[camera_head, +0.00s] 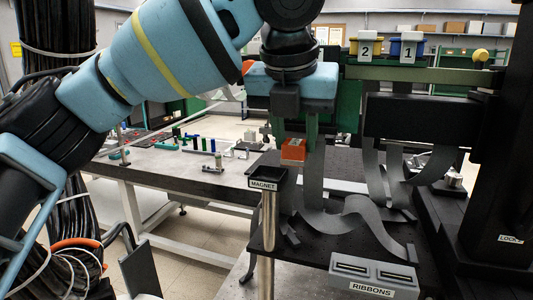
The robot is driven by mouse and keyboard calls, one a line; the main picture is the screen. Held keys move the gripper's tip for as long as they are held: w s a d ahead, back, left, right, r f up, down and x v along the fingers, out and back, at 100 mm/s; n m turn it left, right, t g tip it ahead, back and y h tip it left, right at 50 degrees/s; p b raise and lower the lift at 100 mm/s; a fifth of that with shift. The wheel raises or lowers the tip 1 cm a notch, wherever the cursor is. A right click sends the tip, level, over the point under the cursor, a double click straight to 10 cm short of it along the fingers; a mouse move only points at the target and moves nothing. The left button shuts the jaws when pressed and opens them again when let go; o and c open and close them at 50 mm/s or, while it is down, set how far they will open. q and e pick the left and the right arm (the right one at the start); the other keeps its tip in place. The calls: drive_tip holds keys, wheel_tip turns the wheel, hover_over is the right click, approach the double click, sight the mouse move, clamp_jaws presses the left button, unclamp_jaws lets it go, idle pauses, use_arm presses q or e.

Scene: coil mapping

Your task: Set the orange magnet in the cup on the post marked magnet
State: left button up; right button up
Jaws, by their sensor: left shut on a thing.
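My left gripper (296,136) hangs down from the arm that comes in from the left. It is shut on the orange magnet (293,150), a small orange block with a paler patch on its front. The dark cup (281,178) sits on top of a metal post (269,222) and carries a white label reading MAGNET. In the picture the magnet is above and slightly right of the cup, with a gap between them. The cup's inside is mostly hidden. My right gripper does not show.
Grey curved ribbons (365,213) lie and hang right of the post. A grey slotted box (375,272) marked RIBBONS stands in front. A green beam (415,74) carries blocks marked 2 and 1. A workbench (185,170) with small parts stands behind on the left.

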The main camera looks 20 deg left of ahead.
use_arm(q)
drive_tip(key=a, duration=0.2)
drive_tip(key=w+a, duration=0.1)
drive_tip(key=a, duration=0.1)
drive_tip(key=shift+a+f, duration=0.2)
drive_tip(key=shift+a, duration=0.15)
drive_tip(key=shift+f, duration=1.75)
drive_tip(key=shift+d+f, duration=0.1)
drive_tip(key=o, duration=1.1)
drive_tip(key=v, duration=1.2)
